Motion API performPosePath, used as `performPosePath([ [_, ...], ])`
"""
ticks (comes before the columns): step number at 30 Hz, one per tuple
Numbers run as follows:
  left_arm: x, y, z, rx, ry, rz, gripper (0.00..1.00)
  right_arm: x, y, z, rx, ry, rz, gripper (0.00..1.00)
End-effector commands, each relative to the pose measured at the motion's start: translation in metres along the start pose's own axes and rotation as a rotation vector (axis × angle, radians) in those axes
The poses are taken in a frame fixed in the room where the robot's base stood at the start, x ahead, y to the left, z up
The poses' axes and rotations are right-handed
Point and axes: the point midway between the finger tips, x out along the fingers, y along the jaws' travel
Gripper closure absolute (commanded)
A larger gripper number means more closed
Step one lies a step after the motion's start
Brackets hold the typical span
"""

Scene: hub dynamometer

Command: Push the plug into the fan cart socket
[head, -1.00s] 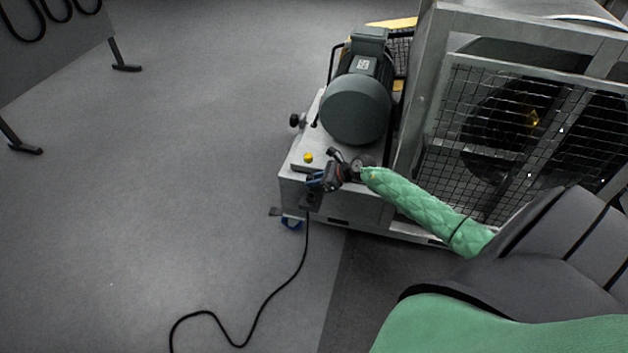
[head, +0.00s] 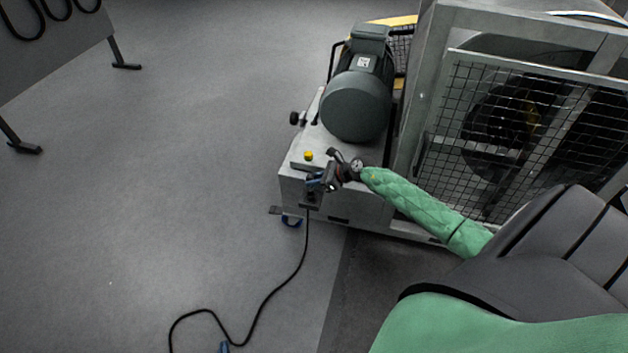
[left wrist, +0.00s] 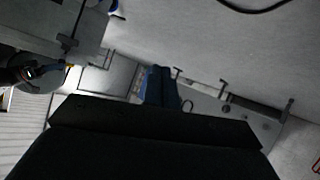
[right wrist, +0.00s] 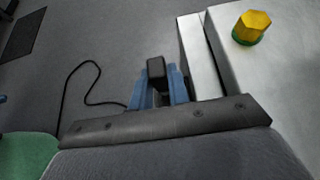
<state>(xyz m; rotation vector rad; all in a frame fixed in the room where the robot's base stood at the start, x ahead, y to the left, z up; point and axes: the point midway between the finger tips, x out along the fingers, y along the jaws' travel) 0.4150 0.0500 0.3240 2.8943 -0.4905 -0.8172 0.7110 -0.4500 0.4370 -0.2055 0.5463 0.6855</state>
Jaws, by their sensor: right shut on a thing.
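My right gripper (head: 315,182) is at the front left corner of the fan cart (head: 360,208). It is shut on the black plug (right wrist: 156,68), which shows between the blue fingers (right wrist: 158,90) in the right wrist view. In the head view a dark block (head: 311,199) sits at the cart's front face just below the fingers, with the black cable (head: 306,240) hanging from it to the floor. The socket's opening is hidden, so I cannot tell how deep the plug sits. My left gripper (head: 224,347) is low over the floor; its fingers (left wrist: 161,88) look shut and empty.
A yellow knob (right wrist: 252,27) stands on the cart's top, close to the right gripper. A grey motor (head: 357,100) and a mesh fan cage (head: 520,130) are behind. The cable winds across open floor (head: 200,200) on the left.

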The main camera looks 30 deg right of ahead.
Motion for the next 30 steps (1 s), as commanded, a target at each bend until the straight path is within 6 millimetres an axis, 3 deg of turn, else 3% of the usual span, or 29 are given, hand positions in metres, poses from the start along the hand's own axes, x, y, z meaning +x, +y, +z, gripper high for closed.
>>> performPosePath([
  [9, 0.004, 0.001, -0.035, 0.011, 0.091, 0.004, 1.0, 0.002, 0.0, -0.003, 0.0, 0.0, 0.0, 1.0],
  [30, -0.002, 0.007, -0.079, 0.025, 0.234, 0.012, 1.0, 0.006, 0.0, -0.009, 0.0, 0.0, 0.0, 1.0],
])
